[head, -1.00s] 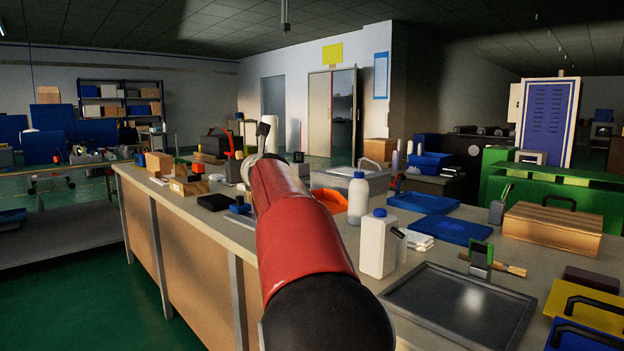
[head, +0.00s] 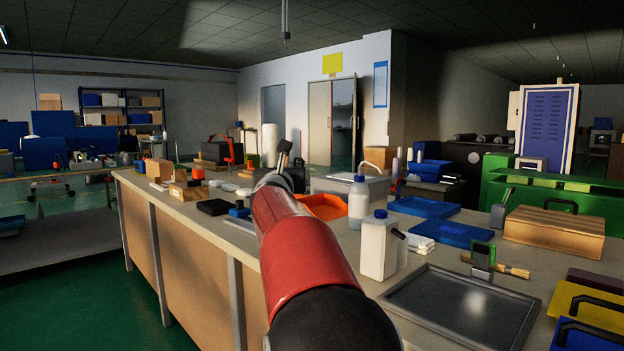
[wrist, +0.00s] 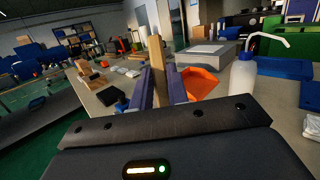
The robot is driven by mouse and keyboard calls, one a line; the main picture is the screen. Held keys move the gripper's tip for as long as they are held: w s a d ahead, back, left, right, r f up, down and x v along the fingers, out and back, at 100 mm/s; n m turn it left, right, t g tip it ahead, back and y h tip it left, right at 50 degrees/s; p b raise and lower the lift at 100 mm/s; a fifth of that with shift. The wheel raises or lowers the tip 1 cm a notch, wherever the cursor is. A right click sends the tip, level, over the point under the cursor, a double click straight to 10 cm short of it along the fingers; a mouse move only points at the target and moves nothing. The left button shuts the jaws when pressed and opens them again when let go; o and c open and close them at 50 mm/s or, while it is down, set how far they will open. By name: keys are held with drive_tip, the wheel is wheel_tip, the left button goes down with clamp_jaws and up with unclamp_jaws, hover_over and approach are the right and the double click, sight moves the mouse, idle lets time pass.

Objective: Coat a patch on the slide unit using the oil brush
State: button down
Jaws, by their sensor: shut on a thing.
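My gripper shows in the wrist view (wrist: 161,91), with its two bluish fingers shut on an upright pale wooden piece (wrist: 157,72), which looks like the handle of the oil brush. Its ends are not clear in that view. In the head view, a small dark tip (head: 284,148) stands up beyond my red arm, above the bench; the fingers themselves are hidden behind the arm. I cannot tell for certain which thing is the slide unit. A wooden-handled tool (head: 512,271) lies by a small green-and-dark block (head: 482,257) on the right of the bench.
An orange tray (head: 325,207) lies just right of my arm's end. A white bottle (head: 358,203) and a white canister (head: 379,247) stand nearer. A dark tray (head: 440,312), blue trays (head: 424,207) and a wooden box (head: 553,232) crowd the bench's right.

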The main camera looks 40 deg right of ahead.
drive_tip(key=s+d+f+m+g+h+b, duration=0.1)
drive_tip(key=s+d+m+g+h, duration=0.3)
drive_tip(key=s+h, duration=0.15)
drive_tip(key=shift+n, duration=0.3)
wheel_tip(320, 180, down, 10)
drive_tip(key=b, duration=0.8)
drive_tip(key=shift+d+r+b, duration=0.1)
drive_tip(key=shift+r+b, duration=0.05)
drive_tip(key=shift+b, duration=0.15)
drive_tip(key=shift+d, duration=0.1)
idle(0.4)
drive_tip(key=shift+r+p, duration=1.65)
drive_tip(key=shift+r, duration=1.2)
drive_tip(key=shift+r, duration=0.1)
